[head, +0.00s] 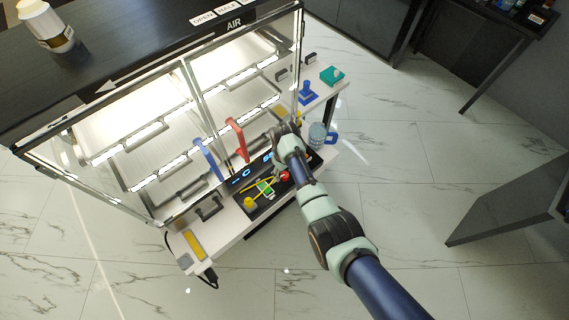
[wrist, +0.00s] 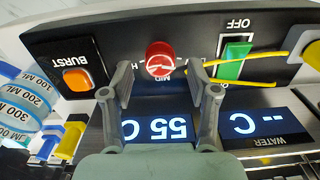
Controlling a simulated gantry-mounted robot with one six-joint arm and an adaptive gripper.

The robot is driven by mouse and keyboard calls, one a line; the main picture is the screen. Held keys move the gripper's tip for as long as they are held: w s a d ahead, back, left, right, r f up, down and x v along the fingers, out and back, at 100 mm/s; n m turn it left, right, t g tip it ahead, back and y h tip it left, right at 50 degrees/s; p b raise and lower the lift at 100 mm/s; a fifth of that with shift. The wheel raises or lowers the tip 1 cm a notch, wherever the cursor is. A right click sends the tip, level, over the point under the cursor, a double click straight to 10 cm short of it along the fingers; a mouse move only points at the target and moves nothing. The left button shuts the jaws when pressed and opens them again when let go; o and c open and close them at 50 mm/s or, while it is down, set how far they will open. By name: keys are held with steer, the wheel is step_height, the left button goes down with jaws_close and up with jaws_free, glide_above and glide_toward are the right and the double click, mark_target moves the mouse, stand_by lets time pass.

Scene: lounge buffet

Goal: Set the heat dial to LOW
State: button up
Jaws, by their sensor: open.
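The heat dial is a round red knob (wrist: 160,60) on the dark control panel (wrist: 120,50), in the upper middle of the wrist view. A MID label shows just below it and an H to its left; the label on its right is mostly hidden, and which way the dial points is not clear. My gripper (wrist: 158,78) is open, with one finger on each side of the dial; I cannot tell whether they touch it. In the head view the red dial (head: 285,176) shows beside my arm, which hides most of the gripper.
Right of the dial in the wrist view, a green switch (wrist: 232,62) labelled OFF has yellow strands beside it. An orange BURST button (wrist: 77,79) lies left. Displays read 55 C (wrist: 158,129) and -- C (wrist: 250,124). A glass cabinet (head: 190,110) stands behind the panel in the head view.

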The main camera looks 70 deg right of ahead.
mark_target(284, 174)
step_height(284, 174, up, 10)
steer(key=shift+r, duration=0.15)
stand_by(0.7)
